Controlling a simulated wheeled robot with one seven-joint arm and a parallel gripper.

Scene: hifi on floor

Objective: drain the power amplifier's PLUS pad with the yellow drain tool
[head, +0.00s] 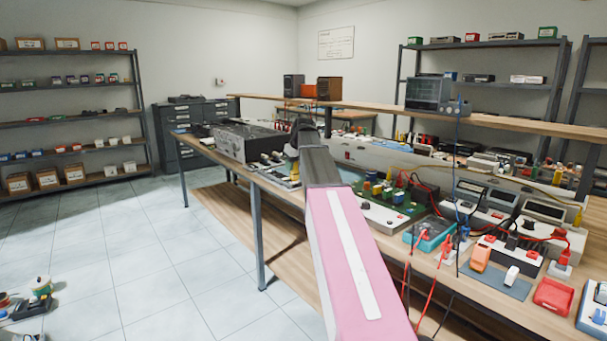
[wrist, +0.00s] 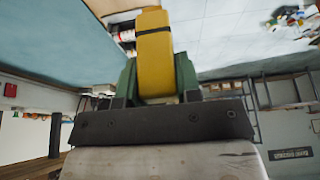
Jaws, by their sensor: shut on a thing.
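In the wrist view my gripper (wrist: 157,88) is shut on the yellow drain tool (wrist: 154,48), a yellow body with a black band. Green parts flank it on both sides. In the head view my gripper (head: 305,135) is at the far end of my arm, over the bench's left part, and the arm hides most of it and the tool. A green circuit board (head: 405,211) with blue and yellow parts lies on the bench right of my arm. I cannot tell whether this is the power amplifier, and no PLUS pad can be made out.
A dark open-topped chassis (head: 248,142) stands on the bench beyond my gripper. Meters (head: 482,196), red leads and an orange device (head: 480,258) crowd the right side. A raised shelf (head: 500,123) runs along the back. Floor left of the bench is mostly clear.

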